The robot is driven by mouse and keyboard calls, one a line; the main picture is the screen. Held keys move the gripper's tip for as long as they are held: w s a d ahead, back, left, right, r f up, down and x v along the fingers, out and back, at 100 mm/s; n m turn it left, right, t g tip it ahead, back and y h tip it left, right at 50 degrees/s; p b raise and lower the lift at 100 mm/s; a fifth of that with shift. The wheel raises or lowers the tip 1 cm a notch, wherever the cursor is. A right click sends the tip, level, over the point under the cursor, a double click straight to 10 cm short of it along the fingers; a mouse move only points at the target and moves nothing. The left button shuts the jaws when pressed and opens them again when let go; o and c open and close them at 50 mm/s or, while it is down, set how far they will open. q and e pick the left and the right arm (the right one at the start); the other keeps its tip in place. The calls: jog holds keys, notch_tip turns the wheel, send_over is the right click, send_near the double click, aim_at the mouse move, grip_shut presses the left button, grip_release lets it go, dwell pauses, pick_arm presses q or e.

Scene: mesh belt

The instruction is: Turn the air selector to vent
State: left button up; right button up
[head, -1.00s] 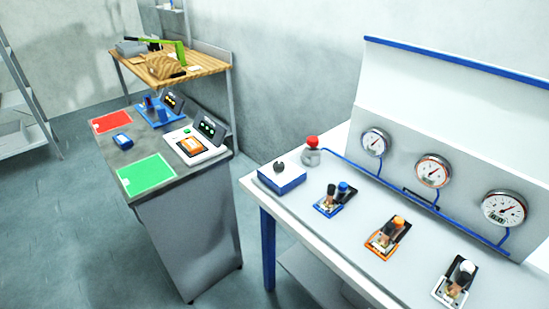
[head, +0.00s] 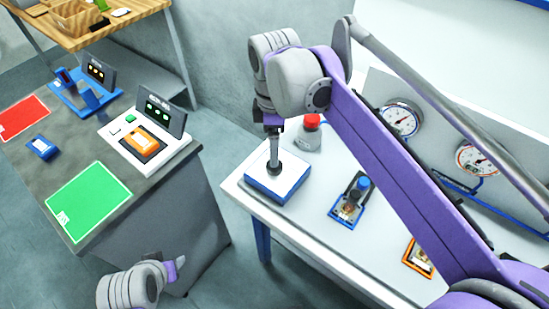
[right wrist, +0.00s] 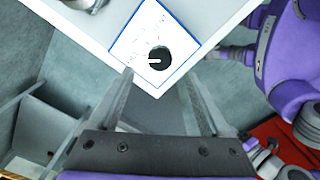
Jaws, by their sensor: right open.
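The air selector is a white-topped box with blue sides (head: 262,189) and a round black knob (head: 275,168), on the near-left corner of the white bench. In the right wrist view, its printed top (right wrist: 140,35) carries the black knob (right wrist: 158,57) with a white pointer line; the lettering is too small to read. My right gripper (head: 274,155) points down at the knob from above. In the right wrist view its fingers (right wrist: 158,73) are apart, with the knob just beyond the tips and nothing held. My left gripper (head: 178,268) is low at the front left, its fingers unclear.
A red-topped button (head: 312,121) stands just behind the selector. A blue valve (head: 350,198) and an orange valve (head: 418,258) lie to its right, below the gauges (head: 400,119). A grey side table with a green mat (head: 88,200) stands left, across a gap.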

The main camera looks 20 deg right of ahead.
notch_tip(320, 180, down, 7)
jog(key=shift+d+r, duration=0.1)
dwell(0.3)
grip_shut()
